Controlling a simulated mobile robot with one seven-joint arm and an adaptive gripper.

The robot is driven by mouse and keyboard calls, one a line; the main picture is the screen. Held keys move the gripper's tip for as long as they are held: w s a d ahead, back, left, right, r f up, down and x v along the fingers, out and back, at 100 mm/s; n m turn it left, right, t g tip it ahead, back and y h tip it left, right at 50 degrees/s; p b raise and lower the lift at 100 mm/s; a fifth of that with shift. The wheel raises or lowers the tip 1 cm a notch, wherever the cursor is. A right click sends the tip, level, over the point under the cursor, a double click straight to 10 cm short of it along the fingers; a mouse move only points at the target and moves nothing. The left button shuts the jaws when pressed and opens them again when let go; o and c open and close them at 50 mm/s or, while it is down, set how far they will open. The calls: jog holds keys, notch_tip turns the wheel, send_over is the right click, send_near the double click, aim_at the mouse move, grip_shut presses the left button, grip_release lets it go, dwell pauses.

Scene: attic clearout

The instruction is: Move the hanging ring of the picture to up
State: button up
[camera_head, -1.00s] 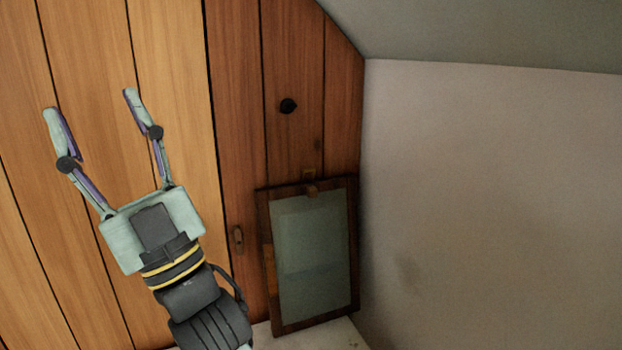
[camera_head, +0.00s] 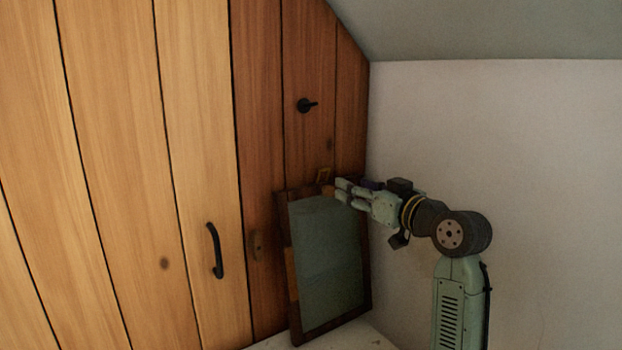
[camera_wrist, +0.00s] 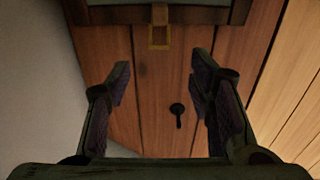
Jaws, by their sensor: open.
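The picture (camera_head: 283,235), a dark wooden frame around a dull grey-green panel, leans upright against the plank wall in the corner. Its hanging ring (camera_head: 324,174), a small squarish brass loop, stands above the top edge of the frame. The wrist view looks upside down: the frame (camera_wrist: 200,15) is at the top and the ring (camera_wrist: 160,45) points down from it, away from the frame. My gripper (camera_head: 342,190) is open at the picture's top right. In the wrist view my gripper (camera_wrist: 161,78) has its fingers apart, with the ring beyond the gap and nothing held.
A black peg (camera_head: 304,105) sticks out of the planks above the picture; it also shows in the wrist view (camera_wrist: 177,110). A black handle (camera_head: 214,250) is on the planks to the left. A pale wall (camera_head: 540,180) closes the right side, under a sloping ceiling.

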aim_at(325, 170)
jog(key=p+x, duration=0.2)
jog(key=x, duration=0.8)
jog(key=shift+w+a+p, duration=0.1)
jog(key=shift+w+p, duration=0.1)
jog(key=shift+p, duration=0.1)
jog(key=shift+c, duration=0.2)
grip_shut()
jog(key=r+g+p, duration=0.1)
jog(key=p, duration=0.2)
jog(key=shift+w+a+r+h, duration=0.1)
jog(key=shift+a+r+h, duration=0.05)
jog(key=shift+h, duration=0.25)
jog(key=shift+w+a+g+h+p, duration=0.1)
jog(key=shift+g+h+p, duration=0.3)
jog(key=shift+p, duration=0.65)
jog(key=shift+f+g, duration=0.25)
jog(key=shift+g, duration=0.15)
